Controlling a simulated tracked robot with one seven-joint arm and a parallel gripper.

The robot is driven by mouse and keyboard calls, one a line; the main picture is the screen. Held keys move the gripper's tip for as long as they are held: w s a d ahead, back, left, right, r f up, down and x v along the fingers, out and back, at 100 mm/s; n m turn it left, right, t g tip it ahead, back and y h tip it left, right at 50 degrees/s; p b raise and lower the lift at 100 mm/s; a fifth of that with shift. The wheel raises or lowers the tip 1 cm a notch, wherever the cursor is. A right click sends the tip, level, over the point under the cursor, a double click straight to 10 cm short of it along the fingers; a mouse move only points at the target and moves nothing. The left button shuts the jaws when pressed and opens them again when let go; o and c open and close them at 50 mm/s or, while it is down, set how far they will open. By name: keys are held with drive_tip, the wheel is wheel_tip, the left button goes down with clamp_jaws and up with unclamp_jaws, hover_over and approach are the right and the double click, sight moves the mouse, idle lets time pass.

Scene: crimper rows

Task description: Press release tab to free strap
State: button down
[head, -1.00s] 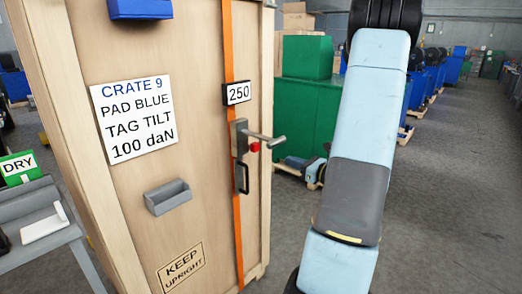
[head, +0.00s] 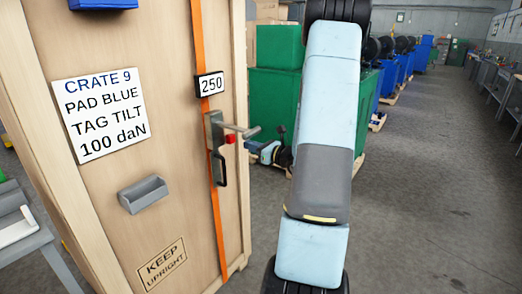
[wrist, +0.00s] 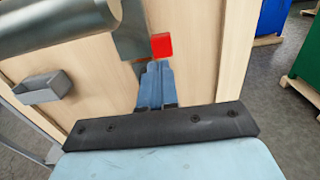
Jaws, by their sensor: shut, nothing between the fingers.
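The red release tab (head: 230,139) sticks out beside the grey metal ratchet (head: 214,132) on the crate's front. The ratchet's lever (head: 240,130) points right, just above the tab. The orange strap (head: 205,110) runs down the crate through the ratchet. My gripper (head: 252,148) is shut and empty, just right of the tab in the head view. In the wrist view the shut blue fingers (wrist: 154,66) point at the red tab (wrist: 161,46), with their tips just below it. I cannot tell whether they touch it. The lever fills the upper left there.
Green boxes (head: 285,95) stand behind. The floor (head: 430,200) at right is clear.

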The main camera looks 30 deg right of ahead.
sight(232, 139)
drive_tip(key=shift+x, duration=2.95)
drive_tip(key=shift+w, duration=0.1)
drive_tip(key=shift+x, duration=0.85)
drive_tip(key=shift+s+d, duration=0.1)
drive_tip(key=shift+s, duration=0.45)
drive_tip(key=v, duration=1.3)
drive_tip(key=shift+d+f, duration=0.1)
